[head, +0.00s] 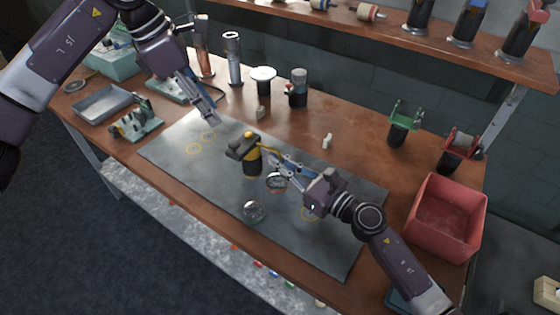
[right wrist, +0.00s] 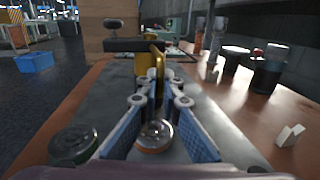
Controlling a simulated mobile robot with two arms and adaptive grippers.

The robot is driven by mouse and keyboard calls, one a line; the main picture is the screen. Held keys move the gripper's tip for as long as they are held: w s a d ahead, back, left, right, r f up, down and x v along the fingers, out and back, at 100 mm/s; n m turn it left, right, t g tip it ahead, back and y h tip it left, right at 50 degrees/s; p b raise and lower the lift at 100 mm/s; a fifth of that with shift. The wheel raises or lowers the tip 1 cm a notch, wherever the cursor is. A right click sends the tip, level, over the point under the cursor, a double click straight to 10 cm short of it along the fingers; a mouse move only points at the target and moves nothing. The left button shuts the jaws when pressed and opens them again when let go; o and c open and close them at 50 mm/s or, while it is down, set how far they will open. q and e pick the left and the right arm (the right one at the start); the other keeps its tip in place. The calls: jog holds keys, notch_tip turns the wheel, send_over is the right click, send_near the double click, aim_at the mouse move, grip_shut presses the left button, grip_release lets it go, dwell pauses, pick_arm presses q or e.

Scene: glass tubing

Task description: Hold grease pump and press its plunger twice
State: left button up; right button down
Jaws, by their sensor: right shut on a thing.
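The grease pump (head: 252,162) stands upright on the grey mat, with a yellow and dark body and a dark, wide top (head: 241,146). In the right wrist view the pump (right wrist: 146,66) is straight ahead, with a curved yellow part on its near side. My right gripper (head: 271,157) is shut on the pump from the right; its fingertips (right wrist: 158,88) meet at the yellow part. My left gripper (head: 213,119) hangs above the mat, left of and behind the pump and apart from it. Its fingers look close together, but the gap is unclear.
Two small round glass pieces lie on the mat (head: 180,160), one (head: 254,211) in front of the pump and one (head: 276,181) under my right gripper. A red bin (head: 446,222) stands at the right. Jars, including a dark one (head: 298,90), stand behind the mat.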

aim_at(234, 141)
pick_arm(q)
jog(key=c, duration=0.5)
jog(key=shift+d+m, duration=0.2)
jog(key=shift+m, duration=0.3)
jog(key=shift+c, duration=0.9)
jog(key=shift+d+m, duration=0.2)
jog(key=shift+m, duration=0.6)
grip_shut()
jog(key=shift+w+d+f+m+t+y, duration=0.15)
jog(key=shift+d+f+m+y, duration=0.7)
jog(key=shift+m, duration=2.5)
jog(key=shift+w+d+f+m+t+y, duration=0.3)
jog(key=shift+f+m, duration=1.1)
jog(key=shift+m, duration=1.9)
jog(key=shift+d+f+m+t+y, duration=0.1)
jog(key=shift+d+f+m+y, duration=0.75)
jog(key=shift+m, duration=2.5)
jog(key=shift+a+f, duration=0.25)
jog(key=shift+a, duration=0.15)
